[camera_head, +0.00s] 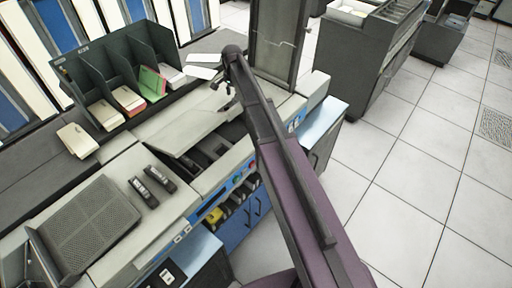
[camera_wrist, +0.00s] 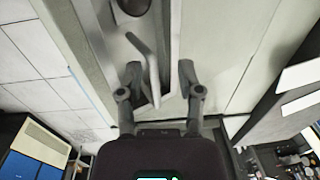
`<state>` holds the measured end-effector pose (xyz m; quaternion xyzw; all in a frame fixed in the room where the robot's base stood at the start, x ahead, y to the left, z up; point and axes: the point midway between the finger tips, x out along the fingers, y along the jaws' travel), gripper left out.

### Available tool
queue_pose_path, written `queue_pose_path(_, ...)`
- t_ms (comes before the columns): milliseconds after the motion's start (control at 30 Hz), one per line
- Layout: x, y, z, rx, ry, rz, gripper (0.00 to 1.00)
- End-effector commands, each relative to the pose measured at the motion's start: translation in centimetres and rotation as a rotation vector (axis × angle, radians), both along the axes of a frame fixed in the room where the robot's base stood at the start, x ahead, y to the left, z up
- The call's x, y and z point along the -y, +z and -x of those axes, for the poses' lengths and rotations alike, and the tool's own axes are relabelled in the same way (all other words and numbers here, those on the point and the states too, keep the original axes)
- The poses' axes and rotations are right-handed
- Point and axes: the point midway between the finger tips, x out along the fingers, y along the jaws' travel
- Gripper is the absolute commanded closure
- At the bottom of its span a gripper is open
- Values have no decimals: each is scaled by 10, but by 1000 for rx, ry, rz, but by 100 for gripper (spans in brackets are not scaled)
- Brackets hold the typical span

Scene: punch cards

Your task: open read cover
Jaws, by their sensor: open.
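The card machine (camera_head: 118,158) has a flat beige panel (camera_head: 178,122) that looks like the read cover. It appears tilted up beside a dark recess (camera_head: 212,146) with compartments. My gripper (camera_head: 226,92) is above the far end of this panel, and my arm hides part of the machine. In the wrist view my gripper (camera_wrist: 160,78) is open, with its two fingers apart. A thin grey angled piece (camera_wrist: 146,55) lies between the fingers in that picture. I cannot tell whether it touches a finger or is part of the cover.
A dark rack (camera_head: 110,75) with card stacks stands behind the machine. A dark upright panel (camera_head: 278,40) rises close to the right of my gripper. A perforated lid (camera_head: 95,222) is at the front left. Tiled floor (camera_head: 405,165) is clear at right.

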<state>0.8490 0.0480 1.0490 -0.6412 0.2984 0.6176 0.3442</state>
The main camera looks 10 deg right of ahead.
Motion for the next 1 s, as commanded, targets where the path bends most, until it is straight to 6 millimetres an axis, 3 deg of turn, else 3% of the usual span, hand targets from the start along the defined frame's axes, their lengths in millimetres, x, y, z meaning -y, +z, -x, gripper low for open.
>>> queue_pose_path(1000,24,-84,34,16,0,-12,53)
